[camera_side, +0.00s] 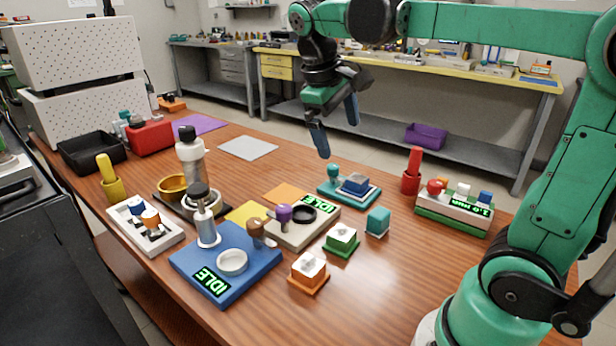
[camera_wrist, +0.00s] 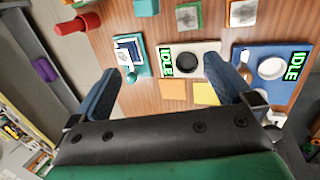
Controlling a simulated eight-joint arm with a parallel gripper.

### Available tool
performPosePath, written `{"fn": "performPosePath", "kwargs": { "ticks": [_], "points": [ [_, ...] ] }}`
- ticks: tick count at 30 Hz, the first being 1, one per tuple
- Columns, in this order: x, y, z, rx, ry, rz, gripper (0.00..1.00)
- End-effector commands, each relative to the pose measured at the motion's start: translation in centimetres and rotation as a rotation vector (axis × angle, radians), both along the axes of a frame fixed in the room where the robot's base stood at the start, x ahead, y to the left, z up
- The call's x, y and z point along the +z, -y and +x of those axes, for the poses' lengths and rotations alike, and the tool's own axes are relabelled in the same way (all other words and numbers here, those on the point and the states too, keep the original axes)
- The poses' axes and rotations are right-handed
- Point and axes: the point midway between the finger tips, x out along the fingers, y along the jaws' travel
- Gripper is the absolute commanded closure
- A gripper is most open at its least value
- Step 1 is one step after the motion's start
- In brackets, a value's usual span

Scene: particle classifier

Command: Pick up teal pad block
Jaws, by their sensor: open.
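The teal pad block (camera_side: 378,222) is a small teal cube standing on the wooden table, right of the green-based block. In the wrist view the teal block (camera_wrist: 146,7) shows at the top edge, partly cut off. My gripper (camera_side: 336,132) is open and empty, its blue fingers spread and pointing down. It hangs well above the table, toward the far side, apart from the block. In the wrist view the gripper (camera_wrist: 165,66) has both fingers visible with nothing between them.
A teal stand with a blue block (camera_side: 354,184) lies behind the teal block. A green-based block (camera_side: 341,238), an orange-based block (camera_side: 309,270) and a white-and-green console (camera_side: 453,212) stand nearby. A red cylinder (camera_side: 410,184) stands behind. Bare table lies right of the orange-based block.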

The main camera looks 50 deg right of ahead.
Motion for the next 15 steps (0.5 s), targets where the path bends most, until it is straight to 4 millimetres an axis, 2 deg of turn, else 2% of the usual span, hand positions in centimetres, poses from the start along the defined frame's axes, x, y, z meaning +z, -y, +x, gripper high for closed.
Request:
{"fn": "performPosePath", "kwargs": {
  "ticks": [9,15],
  "points": [
    [-6.3,-6.9,-1.2,0.109,0.504,0.206,0.00],
    [-8.3,-9.1,-1.7,0.115,0.684,0.297,0.03]
  ]
}}
